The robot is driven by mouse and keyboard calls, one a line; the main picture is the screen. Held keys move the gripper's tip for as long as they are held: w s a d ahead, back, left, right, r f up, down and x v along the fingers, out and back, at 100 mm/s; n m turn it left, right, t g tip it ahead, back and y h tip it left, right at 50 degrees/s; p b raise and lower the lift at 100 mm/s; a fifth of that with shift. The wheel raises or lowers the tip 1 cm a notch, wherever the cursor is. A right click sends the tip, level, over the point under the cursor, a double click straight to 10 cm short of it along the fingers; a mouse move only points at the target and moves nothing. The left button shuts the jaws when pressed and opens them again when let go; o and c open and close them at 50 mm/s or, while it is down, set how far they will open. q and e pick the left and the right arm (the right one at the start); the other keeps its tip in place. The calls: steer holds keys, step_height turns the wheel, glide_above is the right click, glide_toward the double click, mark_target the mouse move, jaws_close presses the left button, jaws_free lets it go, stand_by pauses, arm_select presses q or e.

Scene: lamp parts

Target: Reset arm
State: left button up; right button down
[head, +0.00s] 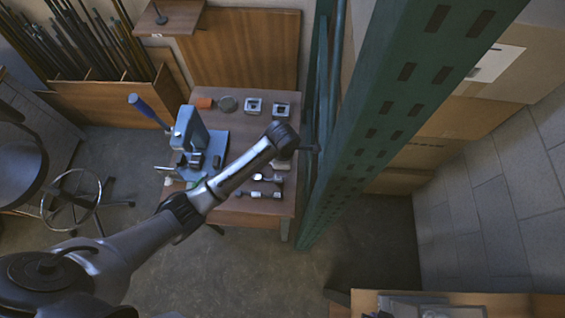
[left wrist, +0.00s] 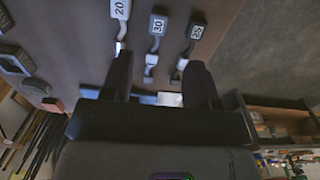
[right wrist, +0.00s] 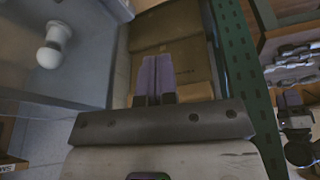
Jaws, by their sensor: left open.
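My left arm (head: 240,165) reaches from the left over the wooden work table (head: 232,205) in the head view; its gripper is not clearly visible there. In the left wrist view my left gripper (left wrist: 160,75) is open. Between and beyond its fingers lie metal parts with labels reading 20 (left wrist: 120,9), 30 (left wrist: 158,24) and 25 (left wrist: 196,32). Nothing shows held between the fingers. In the right wrist view my right gripper (right wrist: 157,76) has its two purplish fingers together with nothing visible between them. A white bulb (right wrist: 53,45) is at the upper left there.
A blue press (head: 192,132) stands on the table's left. An orange block (head: 204,102), a round disc (head: 226,104) and square metal parts (head: 253,106) lie at its back. A green perforated upright (head: 395,110) rises right of the table. A stool (head: 72,200) is at left.

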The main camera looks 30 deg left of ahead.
stand_by(0.4)
arm_select(q)
step_height(320, 180, up, 16)
steer(key=w+r+m+t, duration=0.1)
steer(key=m+t, duration=0.7)
steer(key=m, duration=1.9)
steer(key=s+a+f+n+g, duration=0.15)
steer(key=s+f, duration=0.25)
steer(key=s, duration=0.6)
steer(key=s+f+g, duration=0.2)
steer(key=s+f, duration=0.3)
steer(key=s, duration=0.4)
steer(key=s+a+f+n+g, duration=0.1)
steer(key=s+f, duration=0.3)
steer(key=s, duration=0.6)
step_height(320, 180, up, 15)
steer(key=p, duration=1.5)
steer(key=shift+w+r, duration=0.2)
steer(key=shift+w, duration=0.25)
